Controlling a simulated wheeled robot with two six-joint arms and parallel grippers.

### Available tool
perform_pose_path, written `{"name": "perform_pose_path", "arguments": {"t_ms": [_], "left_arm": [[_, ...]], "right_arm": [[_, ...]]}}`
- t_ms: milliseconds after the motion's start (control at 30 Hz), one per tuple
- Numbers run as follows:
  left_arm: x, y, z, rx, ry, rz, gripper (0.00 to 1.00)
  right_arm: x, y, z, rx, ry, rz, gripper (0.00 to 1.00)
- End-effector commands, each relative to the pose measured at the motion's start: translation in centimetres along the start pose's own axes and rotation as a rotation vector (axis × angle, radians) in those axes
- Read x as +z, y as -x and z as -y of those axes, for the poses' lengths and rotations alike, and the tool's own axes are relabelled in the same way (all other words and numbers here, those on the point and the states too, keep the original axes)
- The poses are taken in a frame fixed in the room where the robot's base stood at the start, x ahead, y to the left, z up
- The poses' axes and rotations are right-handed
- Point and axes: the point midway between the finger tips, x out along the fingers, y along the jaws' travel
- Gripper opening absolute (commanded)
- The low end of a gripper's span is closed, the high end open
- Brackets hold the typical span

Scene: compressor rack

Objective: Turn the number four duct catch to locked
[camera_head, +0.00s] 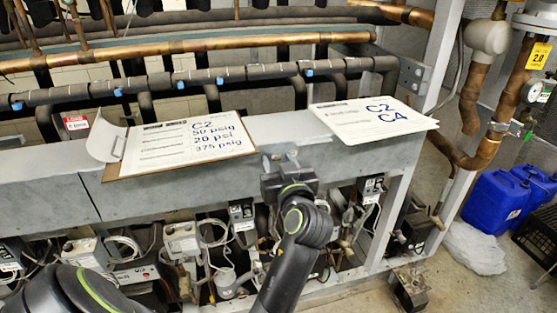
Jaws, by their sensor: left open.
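The grey metal duct (180,189) runs across the middle of the head view, from the left edge to the upright frame at right. My left gripper (281,161) is open, its fingertips in front of the duct's face between the two paper boards. I cannot make out a catch or its number on the duct. The gripper covers part of the duct face there, so whether it touches anything is unclear. The right gripper is not in view.
A clipboard (165,143) and a white card marked C2 C4 (372,118) lie on the duct. Pipes (190,78) run behind it. Wired control boxes (182,238) crowd below.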

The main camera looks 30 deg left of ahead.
Motion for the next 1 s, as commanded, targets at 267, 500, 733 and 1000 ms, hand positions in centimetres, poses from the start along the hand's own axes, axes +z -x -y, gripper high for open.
{"name": "perform_pose_path", "arguments": {"t_ms": [267,500,733,1000], "left_arm": [[0.0,0.0,0.0,0.0,0.0,0.0,0.14],[0.0,0.0,0.0,0.0,-0.002,0.0,0.0],[-0.1,0.0,0.0,0.001,-0.051,0.001,0.0],[-0.2,0.0,-0.1,0.001,-0.228,0.002,0.0]], "right_arm": [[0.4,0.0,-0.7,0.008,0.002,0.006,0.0],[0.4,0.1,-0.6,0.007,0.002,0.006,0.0],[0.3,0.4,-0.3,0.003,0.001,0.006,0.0],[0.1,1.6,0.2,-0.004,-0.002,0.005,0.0]]}}
